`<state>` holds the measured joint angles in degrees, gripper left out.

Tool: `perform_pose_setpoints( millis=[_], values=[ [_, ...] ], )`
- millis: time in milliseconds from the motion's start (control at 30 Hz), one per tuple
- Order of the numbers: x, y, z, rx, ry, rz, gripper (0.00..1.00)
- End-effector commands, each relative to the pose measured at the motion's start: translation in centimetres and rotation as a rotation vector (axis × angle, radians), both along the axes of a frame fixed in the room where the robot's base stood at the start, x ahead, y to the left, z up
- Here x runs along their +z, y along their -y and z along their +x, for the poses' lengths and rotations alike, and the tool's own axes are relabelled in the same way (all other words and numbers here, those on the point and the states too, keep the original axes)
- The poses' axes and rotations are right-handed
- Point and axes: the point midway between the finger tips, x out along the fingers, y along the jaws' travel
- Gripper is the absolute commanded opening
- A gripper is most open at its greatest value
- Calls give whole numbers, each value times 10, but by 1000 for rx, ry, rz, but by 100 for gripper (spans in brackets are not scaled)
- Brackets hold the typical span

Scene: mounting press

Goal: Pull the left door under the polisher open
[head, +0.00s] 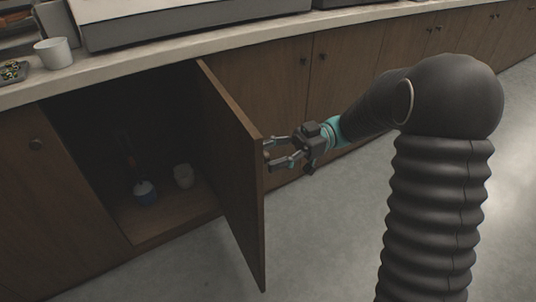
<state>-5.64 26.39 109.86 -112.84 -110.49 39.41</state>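The left door (233,165) is brown wood and stands swung well out from the cabinet front, hinged on the right side of its opening. The dark cabinet inside (95,150) shows to its left. My gripper (268,155) is at the door's outer face, near its free edge. Its two fingers are spread apart, with their tips at or very close to the door. The door's knob is hard to make out between the fingertips. The polisher cannot be surely identified; a grey machine base (190,18) stands on the counter above.
Another white cup (56,52) and a dark tray (13,72) are on the counter (235,38). Closed doors (345,65) continue right. The grey floor (335,235) is clear.

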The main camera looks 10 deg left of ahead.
Motion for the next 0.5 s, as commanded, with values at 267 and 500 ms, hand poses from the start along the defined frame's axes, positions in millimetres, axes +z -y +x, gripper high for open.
perform_pose_setpoints(
  millis=[267,500],
  values=[
    [2,-1,-1,3,0,-1,55],
    [35,-1,-1,3,3,-1,55]
  ],
)
